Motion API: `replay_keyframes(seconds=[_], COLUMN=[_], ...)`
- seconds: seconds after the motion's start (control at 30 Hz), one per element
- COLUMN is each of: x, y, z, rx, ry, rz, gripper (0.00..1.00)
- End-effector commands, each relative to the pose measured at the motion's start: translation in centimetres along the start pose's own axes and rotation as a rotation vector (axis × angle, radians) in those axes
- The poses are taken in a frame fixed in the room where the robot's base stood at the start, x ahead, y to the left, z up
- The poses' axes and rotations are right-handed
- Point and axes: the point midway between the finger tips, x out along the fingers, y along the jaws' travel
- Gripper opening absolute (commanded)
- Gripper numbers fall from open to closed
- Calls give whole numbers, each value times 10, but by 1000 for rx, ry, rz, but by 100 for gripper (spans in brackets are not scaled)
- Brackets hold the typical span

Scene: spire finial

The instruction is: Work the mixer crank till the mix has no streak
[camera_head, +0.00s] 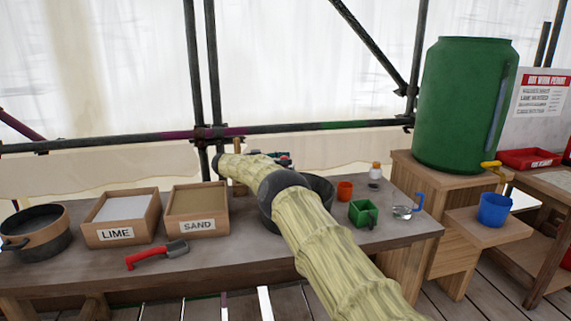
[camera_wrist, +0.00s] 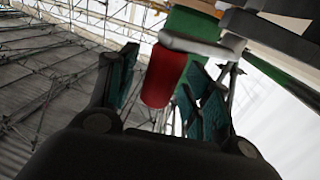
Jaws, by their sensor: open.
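The mixer's dark bowl (camera_head: 322,190) stands on the bench in the head view, mostly hidden behind my arm. The mix inside it cannot be seen. In the wrist view the red crank handle (camera_wrist: 165,76) hangs from a pale crank arm (camera_wrist: 200,46). My gripper (camera_wrist: 167,86) is open, with one teal-padded finger on each side of the red handle. I cannot tell whether either pad touches it. In the head view my gripper is largely hidden behind the arm, above the bowl's back.
A green barrel (camera_head: 461,105) and blue cup (camera_head: 494,209) stand right.

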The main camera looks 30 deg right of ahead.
Motion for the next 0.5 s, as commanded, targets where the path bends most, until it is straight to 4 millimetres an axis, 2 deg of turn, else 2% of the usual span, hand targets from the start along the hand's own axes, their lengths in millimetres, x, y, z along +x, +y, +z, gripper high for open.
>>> replay_keyframes(seconds=[0.23,0.5], x=[0,0], y=[0,0], z=[-14,-58], rx=[1,1], ry=[0,-1], rz=[0,0], gripper=[50,50])
